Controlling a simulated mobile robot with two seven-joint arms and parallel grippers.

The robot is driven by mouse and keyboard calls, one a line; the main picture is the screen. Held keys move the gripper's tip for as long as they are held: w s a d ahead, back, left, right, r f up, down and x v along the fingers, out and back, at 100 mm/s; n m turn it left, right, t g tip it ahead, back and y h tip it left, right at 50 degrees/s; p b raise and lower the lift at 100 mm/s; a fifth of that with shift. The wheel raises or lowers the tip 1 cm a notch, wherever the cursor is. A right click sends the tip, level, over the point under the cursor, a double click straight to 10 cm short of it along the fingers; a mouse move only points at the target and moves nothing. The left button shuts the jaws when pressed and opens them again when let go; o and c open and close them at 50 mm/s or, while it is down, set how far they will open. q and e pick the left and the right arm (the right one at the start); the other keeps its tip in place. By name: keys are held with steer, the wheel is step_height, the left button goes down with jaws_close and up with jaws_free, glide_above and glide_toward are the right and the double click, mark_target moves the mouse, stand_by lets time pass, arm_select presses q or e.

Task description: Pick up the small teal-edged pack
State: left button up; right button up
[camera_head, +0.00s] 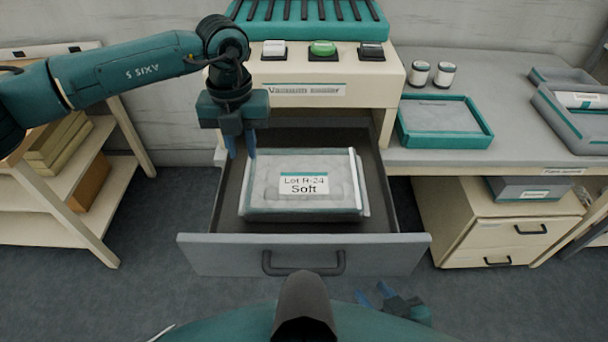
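A pale, see-through pack (265,200) lies flat in the open grey drawer (210,252). Its white label has a teal top stripe and reads "Lot R-24 Soft"; a pale strip runs along its right side. I cannot clearly tell whether the pack's own edge is teal. My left gripper (241,152) points down above the drawer's back left, by the pack's far left corner. Its two blue fingers are apart with nothing seen between them. My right gripper (374,294) is low at the bottom, in front of the drawer, with its blue fingers spread and empty.
The vacuum sealer (390,88) with several buttons stands above the drawer. A teal-rimmed tray (482,132), two small jars (444,75) and grey bins (572,130) are on the right counter. A cream drawer cabinet (480,238) stands below it. Shelves (85,232) with boxes stand left.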

arm_select(q)
glide_above(249, 186)
step_height(249, 186, down, 5)
steer(key=shift+s+d+r+p, duration=0.1)
steer(key=shift+d+p, duration=0.05)
steer(key=shift+p, duration=0.15)
steer(key=shift+f+p, duration=0.7)
steer(key=shift+f, duration=2)
steer(key=shift+c, duration=0.3)
jaws_close()
